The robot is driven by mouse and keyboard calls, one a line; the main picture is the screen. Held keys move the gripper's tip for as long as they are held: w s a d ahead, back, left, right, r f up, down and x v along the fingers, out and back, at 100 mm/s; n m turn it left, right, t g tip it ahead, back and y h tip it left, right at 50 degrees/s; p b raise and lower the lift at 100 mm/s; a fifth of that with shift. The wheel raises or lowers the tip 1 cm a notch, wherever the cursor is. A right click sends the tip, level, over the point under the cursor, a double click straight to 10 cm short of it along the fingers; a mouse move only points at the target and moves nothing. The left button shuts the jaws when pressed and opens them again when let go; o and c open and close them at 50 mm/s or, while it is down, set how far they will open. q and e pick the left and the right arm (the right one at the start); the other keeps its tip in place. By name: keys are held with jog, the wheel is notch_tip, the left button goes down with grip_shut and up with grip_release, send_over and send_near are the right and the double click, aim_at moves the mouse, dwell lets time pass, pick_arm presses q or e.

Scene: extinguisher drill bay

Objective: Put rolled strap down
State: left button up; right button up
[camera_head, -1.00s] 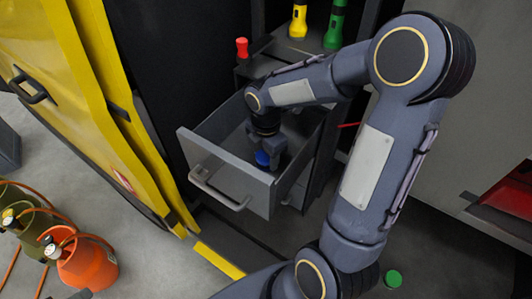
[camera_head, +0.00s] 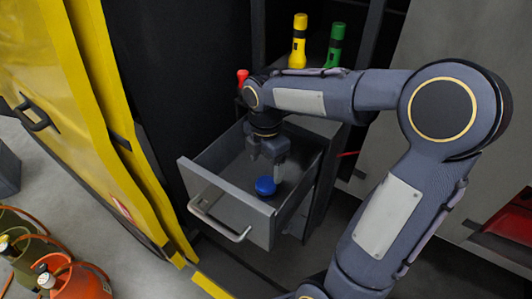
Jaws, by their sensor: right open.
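A blue rolled strap (camera_head: 265,186) lies inside the open grey drawer (camera_head: 232,198), near its front wall. My right gripper (camera_head: 268,168) is over the drawer, just above and behind the strap. Its fingers point down, are open and look clear of the strap. My left gripper is not in the picture.
A yellow flashlight (camera_head: 299,42) and a green flashlight (camera_head: 336,45) stand on the shelf behind the drawer. A red object (camera_head: 242,78) is beside my right wrist. Gas cylinders (camera_head: 75,281) are on the floor at lower left.

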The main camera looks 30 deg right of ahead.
notch_tip(320, 180, up, 4)
jog(key=shift+f, duration=0.2)
dwell(0.5)
